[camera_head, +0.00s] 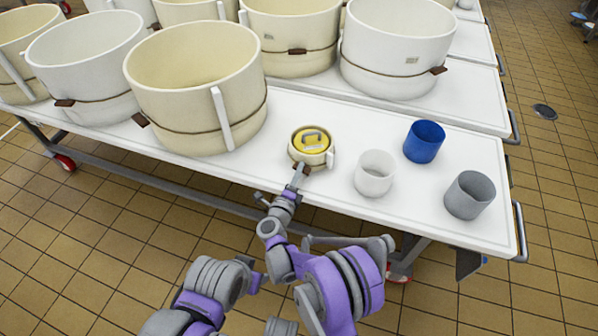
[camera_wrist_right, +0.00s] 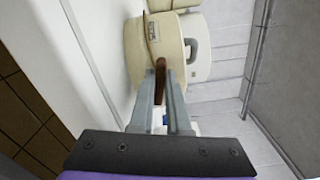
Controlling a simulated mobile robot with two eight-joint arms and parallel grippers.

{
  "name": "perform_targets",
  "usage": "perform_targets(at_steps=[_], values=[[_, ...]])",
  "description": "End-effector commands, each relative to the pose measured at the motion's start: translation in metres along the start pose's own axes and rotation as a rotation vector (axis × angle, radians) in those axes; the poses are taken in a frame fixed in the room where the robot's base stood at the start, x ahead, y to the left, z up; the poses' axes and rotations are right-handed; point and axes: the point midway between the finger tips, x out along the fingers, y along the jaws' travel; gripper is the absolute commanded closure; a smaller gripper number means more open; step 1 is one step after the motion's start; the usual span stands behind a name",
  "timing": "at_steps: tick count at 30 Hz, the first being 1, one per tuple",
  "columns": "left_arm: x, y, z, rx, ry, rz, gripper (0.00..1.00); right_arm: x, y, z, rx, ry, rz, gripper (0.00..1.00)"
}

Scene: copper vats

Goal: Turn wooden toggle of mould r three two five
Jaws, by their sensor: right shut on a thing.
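The mould also shows in the wrist view (camera_wrist_right: 132,55), with a small label too blurred to read. My right gripper (camera_head: 298,178) reaches it from the front. In the wrist view the fingers of my right gripper (camera_wrist_right: 161,88) are shut on the brown wooden toggle (camera_wrist_right: 160,70) at the mould's side. The toggle's far end meets the band around the mould. My left gripper is out of sight.
A white cup (camera_head: 374,174), a blue cup (camera_head: 423,142) and a grey cup (camera_head: 468,195) stand right of the small mould. A large cream mould (camera_head: 185,115) stands to its left; several more large moulds stand behind. The table (camera_head: 300,95) is bare between them.

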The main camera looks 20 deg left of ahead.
Motion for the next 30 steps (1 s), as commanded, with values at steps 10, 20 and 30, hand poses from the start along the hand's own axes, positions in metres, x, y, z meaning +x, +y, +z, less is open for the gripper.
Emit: perform_targets(at_steps=[10, 20, 30], values=[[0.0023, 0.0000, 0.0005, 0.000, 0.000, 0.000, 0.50, -0.0002, 0.0013, 0.0005, -0.204, -0.001, 0.000, 1.00], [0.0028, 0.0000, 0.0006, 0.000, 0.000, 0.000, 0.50, -0.0003, 0.0016, 0.0004, -0.273, -0.001, 0.000, 1.00], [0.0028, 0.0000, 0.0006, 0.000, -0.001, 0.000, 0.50, -0.0003, 0.0017, 0.0004, -0.276, -0.001, 0.000, 1.00]])
